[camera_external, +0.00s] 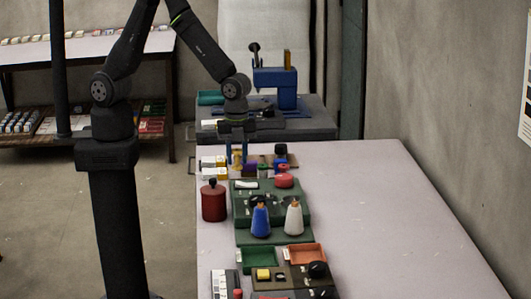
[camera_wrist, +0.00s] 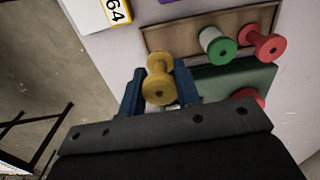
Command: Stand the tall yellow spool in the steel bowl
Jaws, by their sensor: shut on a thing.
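My gripper (camera_wrist: 159,76) is shut on the yellow spool (camera_wrist: 158,88), with one blue finger on each side of it. In the wrist view the spool's round end with its centre hole faces the camera. In the external view my gripper (camera_external: 237,153) and the yellow spool (camera_external: 238,159) are small, at the far end of the table; the gap below the spool is hard to judge. I cannot make out a steel bowl in either view.
A green spool (camera_wrist: 217,46) and a red spool (camera_wrist: 262,43) stand by a brown tray (camera_wrist: 190,28). The table's right side (camera_external: 375,220) is clear.

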